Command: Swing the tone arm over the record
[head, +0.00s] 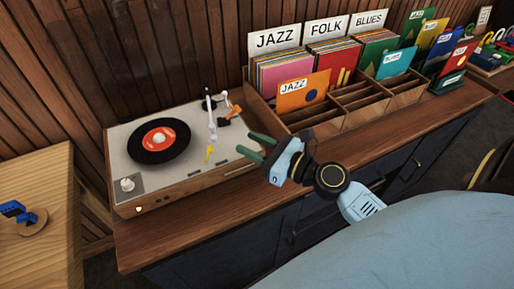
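The record player (185,179) stands on the wooden counter with a black record (158,141) on it, which has an orange-red label. The pale tone arm (212,128) lies to the right of the record, apart from it, with a small yellow piece (209,153) at its near end. An orange piece (231,115) sits beside its far part. My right gripper (245,143) is open and empty, its two dark green fingers pointing left toward the tone arm, to the right of it with a gap between. My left gripper is out of view.
A wooden record bin (349,116) with JAZZ, FOLK and BLUES cards stands right of the player, close behind my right gripper. A panelled wall (125,70) rises behind. A wooden table (53,250) at left holds a small blue object (13,210).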

